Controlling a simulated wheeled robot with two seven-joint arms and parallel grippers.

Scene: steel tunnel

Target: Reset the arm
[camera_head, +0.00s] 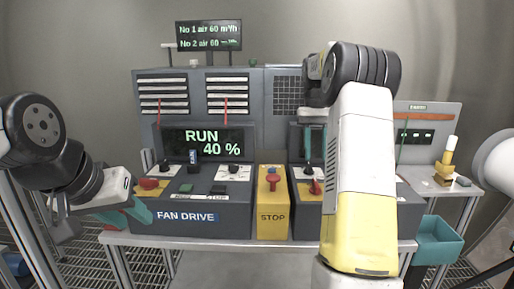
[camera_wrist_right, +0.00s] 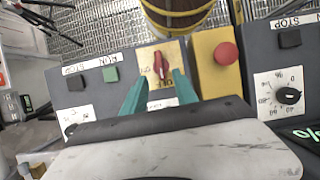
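My left gripper (camera_head: 134,212) is low at the left front corner of the fan drive console (camera_head: 185,217). Its teal fingers look spread, with nothing seen between them. My right arm rises in front of the right console and bends down behind its own yellow and white link. In the right wrist view my right gripper (camera_wrist_right: 160,82) is open, its teal fingertips on either side of a red rotary handle (camera_wrist_right: 157,66) on a yellow plate. The handle also shows in the head view (camera_head: 316,187). Whether the fingers touch it is unclear.
The left console has a red handle (camera_head: 149,184), knobs and a RUN 40 % display (camera_head: 208,142). A yellow STOP box (camera_head: 272,205) with a red button stands between the consoles. A teal bin (camera_head: 437,240) is at the right. The bench front edge is close below.

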